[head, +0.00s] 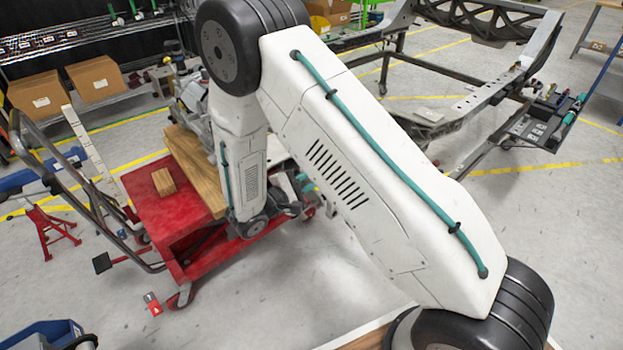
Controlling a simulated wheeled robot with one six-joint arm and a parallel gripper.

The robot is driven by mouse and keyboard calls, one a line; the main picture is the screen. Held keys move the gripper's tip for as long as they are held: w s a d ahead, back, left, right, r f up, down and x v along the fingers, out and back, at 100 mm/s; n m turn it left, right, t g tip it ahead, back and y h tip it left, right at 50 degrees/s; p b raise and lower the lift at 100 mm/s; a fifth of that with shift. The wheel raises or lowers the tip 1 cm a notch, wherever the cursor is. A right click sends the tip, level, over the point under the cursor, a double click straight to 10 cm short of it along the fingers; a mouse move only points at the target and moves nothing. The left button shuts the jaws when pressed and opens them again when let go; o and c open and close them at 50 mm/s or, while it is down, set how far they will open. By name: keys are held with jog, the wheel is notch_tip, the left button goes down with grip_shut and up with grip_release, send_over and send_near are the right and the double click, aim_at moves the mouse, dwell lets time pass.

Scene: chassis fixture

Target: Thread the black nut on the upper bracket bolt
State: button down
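My white arm crosses the middle of the head view and hides much of the scene behind it. My gripper (297,205) is low beside the red cart, partly covered by the arm. Its fingers are too small and hidden to tell whether they are open or shut, or hold anything. The grey metal chassis (470,108) stands on the right, running toward the back. I cannot make out the black nut, the upper bracket or its bolt.
The red cart (158,215) carries wooden boards (193,165) and a small wood block (163,181). A tool tray (535,128) sits beside the chassis. Cardboard boxes (38,97) stand on a shelf at the back left. The floor between cart and chassis looks largely clear.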

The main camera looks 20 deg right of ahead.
jog(key=m, duration=0.2)
jog(key=shift+m, duration=0.4)
jog(key=m, duration=0.3)
jog(key=c, duration=1.3)
grip_release()
jog(key=v, duration=0.9)
